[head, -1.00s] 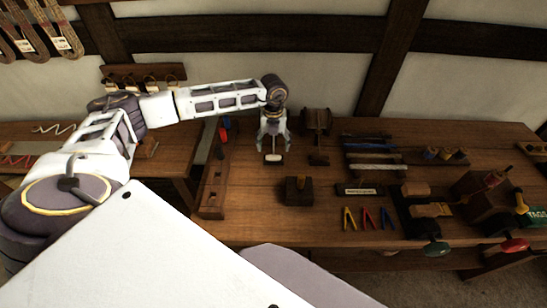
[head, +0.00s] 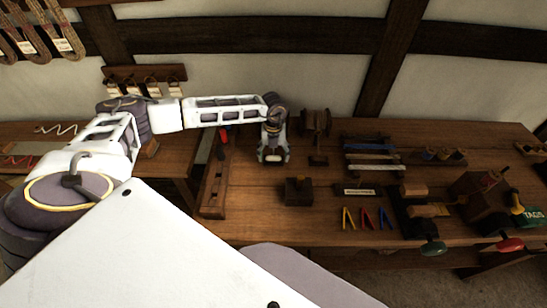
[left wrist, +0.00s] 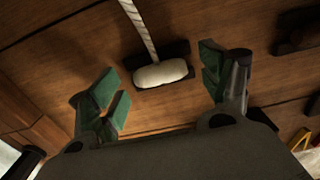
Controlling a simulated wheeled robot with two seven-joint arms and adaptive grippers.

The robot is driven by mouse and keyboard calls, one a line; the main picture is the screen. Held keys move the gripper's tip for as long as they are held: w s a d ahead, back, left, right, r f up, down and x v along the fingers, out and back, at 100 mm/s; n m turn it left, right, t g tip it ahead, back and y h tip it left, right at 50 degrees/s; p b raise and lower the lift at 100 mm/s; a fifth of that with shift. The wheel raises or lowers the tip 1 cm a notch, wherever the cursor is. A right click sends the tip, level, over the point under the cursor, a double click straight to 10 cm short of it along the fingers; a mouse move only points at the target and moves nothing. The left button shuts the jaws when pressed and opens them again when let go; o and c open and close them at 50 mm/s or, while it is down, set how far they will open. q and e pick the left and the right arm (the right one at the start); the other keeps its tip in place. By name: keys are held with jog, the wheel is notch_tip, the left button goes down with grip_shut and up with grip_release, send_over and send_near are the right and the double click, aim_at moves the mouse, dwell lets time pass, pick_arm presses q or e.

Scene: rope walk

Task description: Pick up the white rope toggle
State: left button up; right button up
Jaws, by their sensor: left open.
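The white rope toggle (left wrist: 161,73) shows in the left wrist view as a short, rounded white bar. It lies across a dark block or pad on the wooden bench, with a white twisted rope (left wrist: 139,24) running from it to the top of that view. My left gripper (left wrist: 163,88) is open, and its green-padded fingers are spread to either side of the toggle, apart from it. In the head view my left gripper (head: 273,157) points down over the bench and mostly hides the toggle. My right gripper is in neither view.
On the bench, a dark block with a yellowish peg (head: 298,190) stands in front of the gripper. A wooden rail (head: 214,188) lies to the left. Tools (head: 372,158) and coloured clips (head: 367,218) lie to the right. Bare wood (head: 250,215) shows at the front.

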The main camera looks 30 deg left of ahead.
pick_arm(q)
jog(key=shift+f, duration=0.25)
jog(key=c, duration=0.9)
